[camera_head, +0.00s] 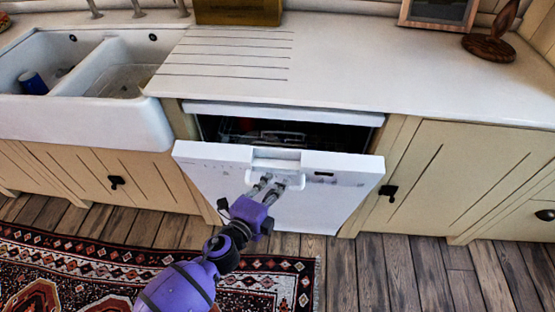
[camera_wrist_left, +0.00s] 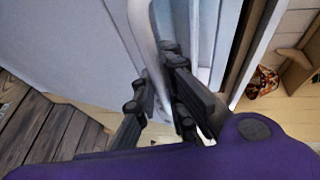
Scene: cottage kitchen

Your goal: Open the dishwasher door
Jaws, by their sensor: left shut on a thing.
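The white dishwasher door (camera_head: 320,199) is tilted partly open below the counter. A dark gap above it shows part of the rack (camera_head: 270,135) inside. The door's handle (camera_head: 276,166) is at the middle of its top edge. My left gripper (camera_head: 266,186) reaches up to the handle from below and is shut on it. In the left wrist view the gripper's dark fingers (camera_wrist_left: 160,85) are on either side of the white handle bar (camera_wrist_left: 147,45). My right gripper is in neither view.
A white double sink (camera_head: 90,85) is at the left, with a blue cup (camera_head: 33,83) in it. Beige cabinets (camera_head: 460,175) flank the dishwasher.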

